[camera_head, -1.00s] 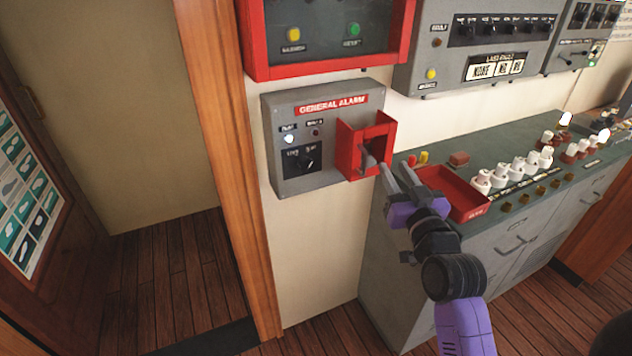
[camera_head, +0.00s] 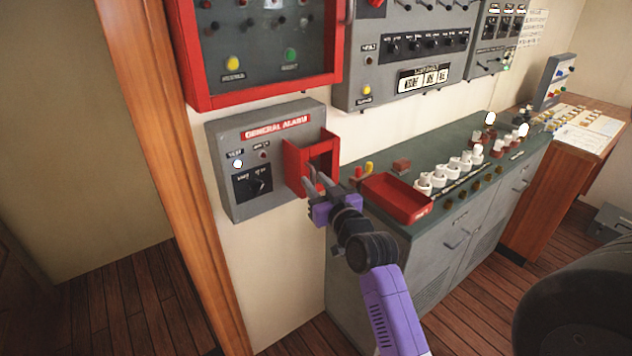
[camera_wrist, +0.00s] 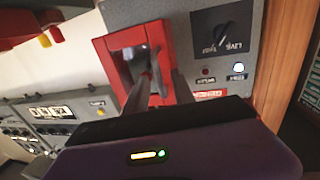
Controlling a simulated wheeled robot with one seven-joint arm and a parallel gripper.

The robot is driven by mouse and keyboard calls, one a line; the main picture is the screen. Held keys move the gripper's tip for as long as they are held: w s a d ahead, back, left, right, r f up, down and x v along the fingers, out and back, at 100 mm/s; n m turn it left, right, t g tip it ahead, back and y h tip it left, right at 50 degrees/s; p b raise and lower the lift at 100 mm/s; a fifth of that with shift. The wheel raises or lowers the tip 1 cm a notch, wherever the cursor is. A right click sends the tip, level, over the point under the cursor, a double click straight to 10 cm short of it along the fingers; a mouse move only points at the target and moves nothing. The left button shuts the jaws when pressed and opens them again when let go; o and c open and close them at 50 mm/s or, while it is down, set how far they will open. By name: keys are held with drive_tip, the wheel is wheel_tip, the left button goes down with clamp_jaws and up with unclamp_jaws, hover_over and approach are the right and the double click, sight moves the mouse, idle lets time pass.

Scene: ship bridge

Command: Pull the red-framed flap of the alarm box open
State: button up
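The grey alarm box (camera_head: 228,178), lettered "GENERAL ALARM", hangs on the wall with a knob and small lamps. Its red-framed flap (camera_head: 293,165) sits at the box's right end, standing out from its face. The flap also shows in the wrist view (camera_wrist: 112,60), upside down, with its opening facing me. My gripper (camera_head: 315,182) is at the lower part of the frame. In the wrist view my gripper (camera_wrist: 165,72) has its fingers apart, one across the opening and one by the frame's side edge. Contact cannot be told.
A red-rimmed panel (camera_head: 262,98) hangs just above the alarm box. A grey console (camera_head: 400,250) with a red tray (camera_head: 397,200), several white knobs and levers stands close right of my gripper. A wooden post (camera_head: 165,150) stands left. Floor is clear further left.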

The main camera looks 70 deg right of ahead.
clamp_jaws()
idle(1.4)
